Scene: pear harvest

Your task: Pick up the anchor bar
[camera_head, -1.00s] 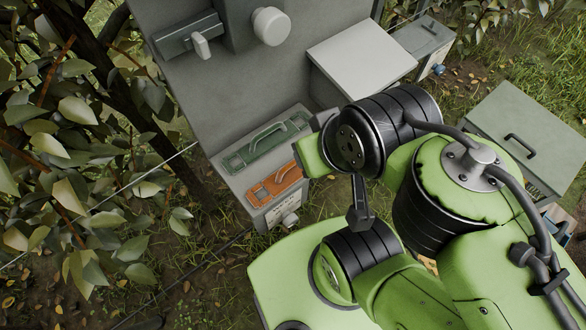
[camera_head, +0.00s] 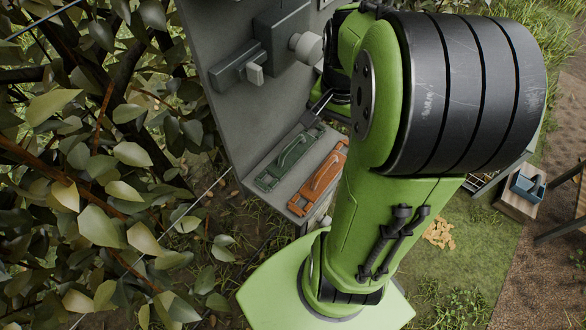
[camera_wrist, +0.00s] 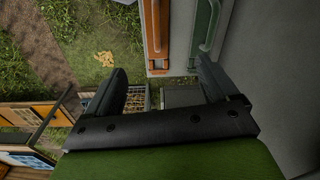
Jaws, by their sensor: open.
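Two bars with raised handles lie side by side on a grey ledge; I cannot tell which one is the anchor bar. The green bar (camera_head: 290,158) is on the left in the head view and at the upper right in the wrist view (camera_wrist: 203,30). The orange bar (camera_head: 318,182) is to its right, and it also shows left of the green one in the wrist view (camera_wrist: 156,35). My gripper (camera_wrist: 162,78) is open and empty, its fingers spread in the wrist view. It is apart from both bars. In the head view my arm hides most of it.
A grey upright panel (camera_head: 232,110) stands behind the ledge, with a boxy fixture (camera_head: 238,75) and a pale round knob (camera_head: 307,46). Leafy branches (camera_head: 105,150) and a wire crowd the left. A wooden crate (camera_head: 520,195) stands on grass at the right.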

